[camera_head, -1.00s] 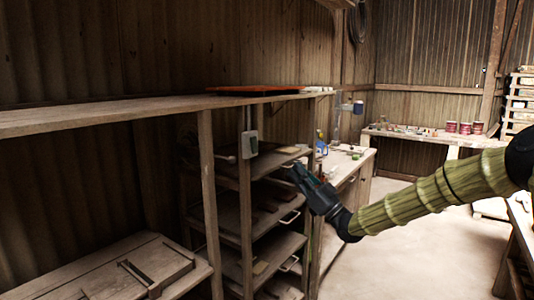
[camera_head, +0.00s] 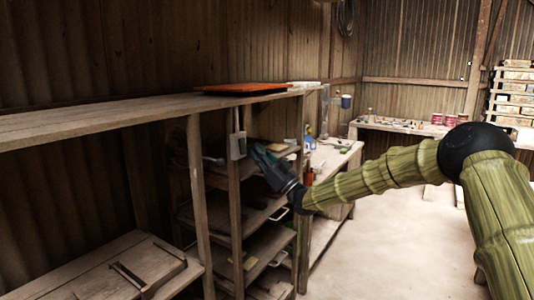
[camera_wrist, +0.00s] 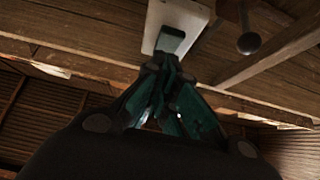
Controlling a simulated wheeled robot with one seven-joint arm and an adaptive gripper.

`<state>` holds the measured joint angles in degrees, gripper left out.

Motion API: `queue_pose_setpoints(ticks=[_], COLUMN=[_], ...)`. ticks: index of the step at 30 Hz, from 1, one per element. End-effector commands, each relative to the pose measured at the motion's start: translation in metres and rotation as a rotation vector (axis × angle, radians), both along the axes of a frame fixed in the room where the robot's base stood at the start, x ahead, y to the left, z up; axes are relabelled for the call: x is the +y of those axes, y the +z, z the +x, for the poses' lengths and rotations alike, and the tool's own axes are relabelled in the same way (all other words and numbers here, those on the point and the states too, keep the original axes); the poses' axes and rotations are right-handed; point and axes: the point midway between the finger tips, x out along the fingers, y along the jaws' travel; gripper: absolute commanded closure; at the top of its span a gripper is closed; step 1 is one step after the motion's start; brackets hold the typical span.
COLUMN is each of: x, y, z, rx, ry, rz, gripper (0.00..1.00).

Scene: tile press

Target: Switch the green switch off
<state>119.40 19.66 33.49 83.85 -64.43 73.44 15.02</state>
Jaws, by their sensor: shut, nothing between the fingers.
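The switch is a pale box (camera_head: 238,146) fixed to a shelf post in the head view. In the wrist view the white box (camera_wrist: 172,20) is at the top centre, with a dark green rocker (camera_wrist: 170,41) on its face. My gripper (camera_head: 254,150) is shut and empty, its tips just right of the box in the head view. In the wrist view my gripper (camera_wrist: 164,66) points at the lower part of the rocker and partly hides it. I cannot tell whether the tips touch it.
A wooden shelf unit stands around the switch, with a long top board (camera_head: 100,120) carrying an orange sheet (camera_head: 245,88). A dark round knob (camera_wrist: 249,43) shows right of the switch in the wrist view. A workbench (camera_head: 335,155) stands behind my gripper. The floor at right is open.

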Motion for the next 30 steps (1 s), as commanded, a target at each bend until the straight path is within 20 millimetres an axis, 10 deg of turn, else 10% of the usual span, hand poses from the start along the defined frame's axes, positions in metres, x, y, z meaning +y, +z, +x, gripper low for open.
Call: queue_pose_setpoints(ticks=[30], x=[0.018], y=[-0.012], z=[0.013], rx=[-0.052], ry=[0.0], rz=[0.068], gripper=[1.0])
